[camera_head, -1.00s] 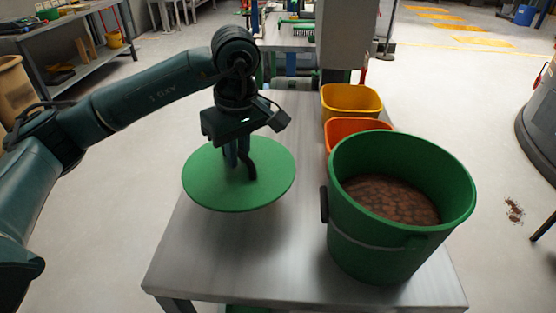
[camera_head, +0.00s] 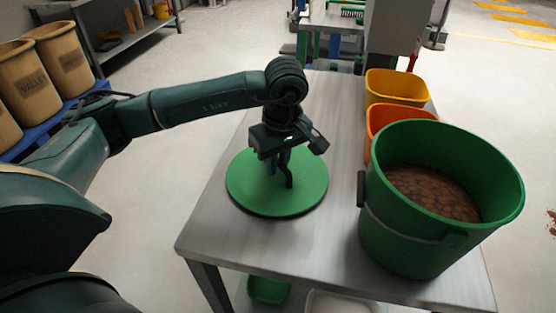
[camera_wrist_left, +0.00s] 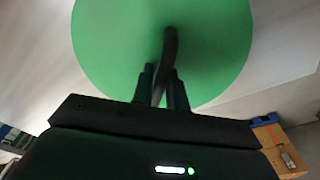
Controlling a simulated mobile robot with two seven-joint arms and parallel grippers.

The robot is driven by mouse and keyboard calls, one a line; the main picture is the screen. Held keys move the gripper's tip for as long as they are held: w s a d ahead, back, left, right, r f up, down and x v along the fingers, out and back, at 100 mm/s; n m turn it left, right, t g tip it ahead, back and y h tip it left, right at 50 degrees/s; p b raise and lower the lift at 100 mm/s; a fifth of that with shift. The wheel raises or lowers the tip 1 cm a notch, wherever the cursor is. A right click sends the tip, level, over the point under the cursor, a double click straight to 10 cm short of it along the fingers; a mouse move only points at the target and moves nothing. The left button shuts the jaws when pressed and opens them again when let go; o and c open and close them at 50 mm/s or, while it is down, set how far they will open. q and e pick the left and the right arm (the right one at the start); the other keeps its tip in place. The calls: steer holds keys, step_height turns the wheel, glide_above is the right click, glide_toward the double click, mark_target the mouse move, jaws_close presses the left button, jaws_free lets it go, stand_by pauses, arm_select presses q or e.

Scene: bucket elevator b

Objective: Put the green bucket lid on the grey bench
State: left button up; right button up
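The green bucket lid (camera_head: 250,197) is a flat round disc with a dark curved handle (camera_wrist_left: 170,48). In the head view it is at or just above the left part of the grey bench (camera_head: 221,232); I cannot tell whether it touches. My left gripper (camera_head: 279,172) points down over the lid's middle, and its fingers (camera_wrist_left: 160,88) are closed around the handle in the left wrist view. The green bucket (camera_head: 410,235) stands open on the bench to the right, holding brown lumpy contents (camera_head: 432,193). My right gripper is not in view.
An orange bin (camera_head: 385,122) and a yellow bin (camera_head: 397,87) stand behind the green bucket. Bare bench top lies between the lid and the bucket. Tan barrels (camera_head: 65,60) stand on a blue pallet at the left. A grey cabinet is behind the bench.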

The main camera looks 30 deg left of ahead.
mark_target(282, 164)
arm_select(q)
steer(key=o, duration=0.4)
steer(key=shift+c, duration=0.2)
step_height(282, 164, up, 12)
steer(key=d, duration=0.1)
steer(key=shift+s, duration=0.35)
steer(key=shift+d+r, duration=0.1)
